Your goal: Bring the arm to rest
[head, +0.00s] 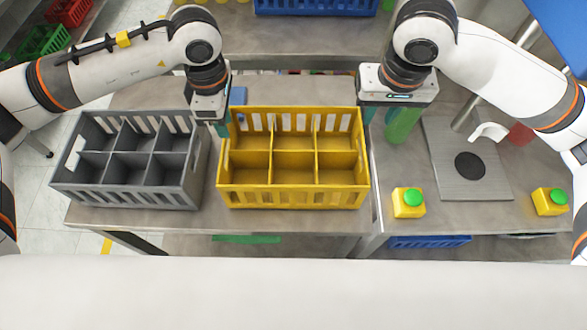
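My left gripper (222,127) points down at the back left corner of the yellow crate (292,196). Its dark fingertips overlap the crate's rim in the picture; I cannot tell if they touch it or whether they are open. My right gripper (386,112) points down just right of the yellow crate's back right corner. One dark finger shows on its left side. A green cylinder (402,124) shows below the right gripper's body; I cannot tell if it is held. Both arms are bent, with the grippers over the work table.
An empty grey crate (130,197) with compartments stands left of the empty yellow crate. On the right are a metal plate (480,188) with a dark disc, a white spout (488,131), a red object (520,134) and two yellow boxes with green buttons (408,208) (549,206).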

